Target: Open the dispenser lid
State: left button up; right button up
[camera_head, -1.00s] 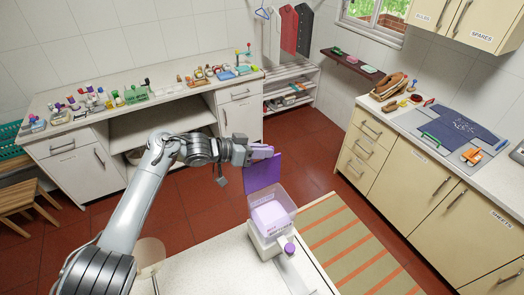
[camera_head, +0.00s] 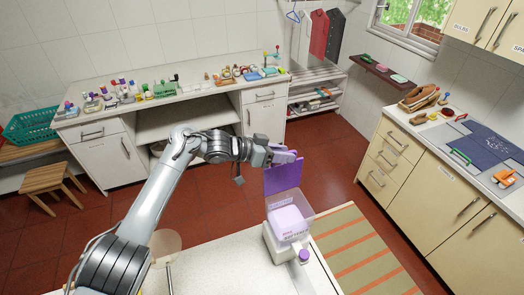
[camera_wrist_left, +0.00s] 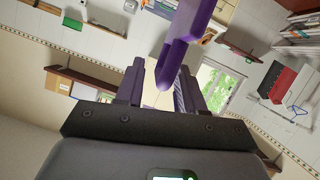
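The dispenser (camera_head: 291,222) is a clear-walled box with a pale lilac filling and a white base, standing at the edge of a white counter. Its purple lid (camera_head: 284,180) stands up, raised from the box's back edge, so the top is open. My left gripper (camera_head: 287,157) is at the lid's upper edge. In the left wrist view, the gripper (camera_wrist_left: 162,85) has its fingers apart, with a rounded purple part (camera_wrist_left: 176,58) between them, nearer the right finger. A gap shows beside the left finger. Whether it touches the right finger is unclear. My right gripper is out of view.
A purple-capped spout (camera_head: 303,256) is on the dispenser's front. A striped rug (camera_head: 365,255) lies on the red floor to the right. A long counter (camera_head: 190,95) with several small items is behind. Cream cabinets (camera_head: 430,195) line the right.

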pick_arm(q)
jog(key=b+v, duration=0.2)
jog(key=v, duration=0.7)
jog(key=shift+a+r, duration=0.2)
jog(key=shift+a, duration=0.1)
jog(key=shift+s, duration=0.2)
